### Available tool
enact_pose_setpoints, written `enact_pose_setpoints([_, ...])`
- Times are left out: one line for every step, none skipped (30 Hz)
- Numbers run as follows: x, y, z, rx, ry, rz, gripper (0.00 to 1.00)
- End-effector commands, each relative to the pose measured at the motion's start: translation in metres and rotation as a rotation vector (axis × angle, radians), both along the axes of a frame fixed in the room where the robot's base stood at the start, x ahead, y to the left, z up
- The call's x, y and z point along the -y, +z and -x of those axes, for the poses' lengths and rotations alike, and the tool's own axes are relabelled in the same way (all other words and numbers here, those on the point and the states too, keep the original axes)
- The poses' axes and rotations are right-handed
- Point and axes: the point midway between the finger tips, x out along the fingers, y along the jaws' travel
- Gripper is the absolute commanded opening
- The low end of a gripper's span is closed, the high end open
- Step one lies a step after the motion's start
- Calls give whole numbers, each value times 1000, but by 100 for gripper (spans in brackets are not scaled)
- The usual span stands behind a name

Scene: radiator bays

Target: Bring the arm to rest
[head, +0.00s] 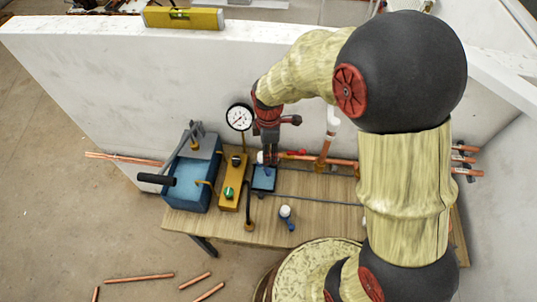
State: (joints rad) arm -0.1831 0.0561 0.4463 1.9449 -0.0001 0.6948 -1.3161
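My arm reaches up from the lower right, bends over, and its wrist points down to the wooden bench. My gripper (269,157) is at the lower end, just above or at a small dark-blue tray (263,184). The fingertips are small and partly lost against the pipework behind them, so I cannot tell whether they are open, or whether they touch anything. A small white part shows beside the fingers.
On the wooden bench (330,222) stand a blue pump box (188,185), a yellow block with a green knob (232,184), a pressure gauge (239,117) and a white-capped bottle (286,215). Copper pipe (325,150) runs behind. A yellow level (183,18) lies on the white wall top.

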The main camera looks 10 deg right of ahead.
Motion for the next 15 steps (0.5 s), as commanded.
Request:
enact_pose_setpoints([0,0,0,0,0,0,36])
enact_pose_setpoints([0,0,0,0,0,0,36])
enact_pose_setpoints([0,0,0,0,0,0,36])
enact_pose_setpoints([0,0,0,0,0,0,36])
enact_pose_setpoints([0,0,0,0,0,0,36])
enact_pose_setpoints([0,0,0,0,0,0,36])
enact_pose_setpoints([0,0,0,0,0,0,36])
enact_pose_setpoints([0,0,0,0,0,0,36])
enact_pose_setpoints([0,0,0,0,0,0,36])
enact_pose_setpoints([0,0,0,0,0,0,36])
enact_pose_setpoints([0,0,0,0,0,0,36])
enact_pose_setpoints([0,0,0,0,0,0,36])
enact_pose_setpoints([0,0,0,0,-2,0,36])
enact_pose_setpoints([0,0,0,0,-8,0,36])
enact_pose_setpoints([0,0,0,0,-21,0,36])
